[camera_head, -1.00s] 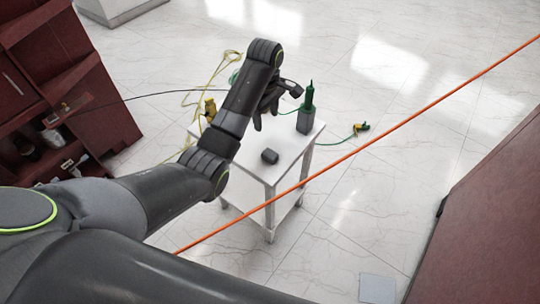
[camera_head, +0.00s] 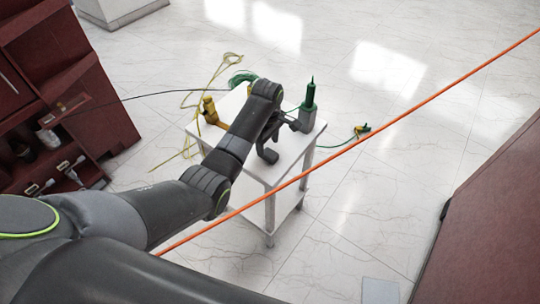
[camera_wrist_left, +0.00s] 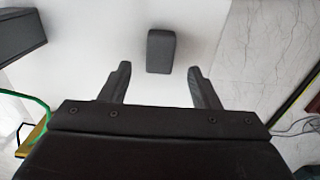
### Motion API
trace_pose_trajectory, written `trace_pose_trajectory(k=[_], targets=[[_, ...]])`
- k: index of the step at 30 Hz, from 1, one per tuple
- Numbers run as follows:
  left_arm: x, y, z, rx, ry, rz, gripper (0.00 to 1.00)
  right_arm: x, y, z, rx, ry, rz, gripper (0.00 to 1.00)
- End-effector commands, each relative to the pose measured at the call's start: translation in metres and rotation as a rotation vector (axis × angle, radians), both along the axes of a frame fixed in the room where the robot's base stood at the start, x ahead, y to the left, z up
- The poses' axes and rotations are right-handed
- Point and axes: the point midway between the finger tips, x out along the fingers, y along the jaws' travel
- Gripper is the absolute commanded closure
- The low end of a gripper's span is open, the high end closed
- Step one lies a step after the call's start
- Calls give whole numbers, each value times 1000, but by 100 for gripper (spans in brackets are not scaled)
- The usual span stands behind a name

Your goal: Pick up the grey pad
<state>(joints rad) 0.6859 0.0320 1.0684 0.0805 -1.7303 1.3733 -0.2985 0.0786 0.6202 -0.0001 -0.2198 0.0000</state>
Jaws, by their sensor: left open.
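The grey pad (camera_wrist_left: 161,50) is a small dark grey block with rounded edges lying on the white table top. In the left wrist view it sits just beyond and between the fingertips, with white table on both sides of it. My left gripper (camera_wrist_left: 159,68) is open and empty, and neither finger visibly touches the pad. In the head view the left gripper (camera_head: 268,150) is low over the table, and I cannot clearly separate the pad from the dark fingers there. My right gripper is not in view.
The small white table (camera_head: 288,160) also holds a green tool (camera_head: 309,98) in a grey base and a yellow tool (camera_head: 211,112). An orange line (camera_head: 400,119) crosses the head view diagonally. A dark red cabinet (camera_head: 60,90) stands left. A pale square (camera_head: 380,291) lies on the floor.

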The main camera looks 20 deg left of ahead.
Motion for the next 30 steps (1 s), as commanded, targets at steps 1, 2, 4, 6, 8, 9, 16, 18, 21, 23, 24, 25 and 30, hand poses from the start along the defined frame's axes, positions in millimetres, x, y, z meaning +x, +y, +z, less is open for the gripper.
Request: trace_pose_trajectory(k=[1, 2, 4, 6, 8, 9, 16, 18, 21, 23, 24, 25, 30], targets=[[-2, -2, -9, -1, 4, -1, 44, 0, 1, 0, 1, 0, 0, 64], [-2, -3, -14, 0, 5, -1, 44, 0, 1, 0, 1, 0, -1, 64], [-2, -5, -24, 0, 5, -1, 44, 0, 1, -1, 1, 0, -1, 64], [-2, -4, -34, 0, 4, 0, 44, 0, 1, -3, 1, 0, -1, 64], [-1, -4, -39, 1, 2, 0, 44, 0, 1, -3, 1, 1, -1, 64], [-1, -4, -41, 1, 2, 0, 44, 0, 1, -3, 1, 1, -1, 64], [-1, -4, -43, 0, 1, 0, 44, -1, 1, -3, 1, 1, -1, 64], [-1, -4, -43, 0, 1, 0, 49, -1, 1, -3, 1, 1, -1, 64], [-1, -4, -42, 0, 1, 0, 62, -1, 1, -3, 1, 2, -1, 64], [-1, -4, -42, 0, 1, 0, 70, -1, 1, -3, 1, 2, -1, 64], [-1, -4, -42, 0, 1, 0, 75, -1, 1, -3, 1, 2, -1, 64], [-1, -4, -42, 0, 1, 0, 79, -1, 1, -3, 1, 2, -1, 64], [-1, -4, -42, 0, 1, 0, 91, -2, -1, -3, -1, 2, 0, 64]])
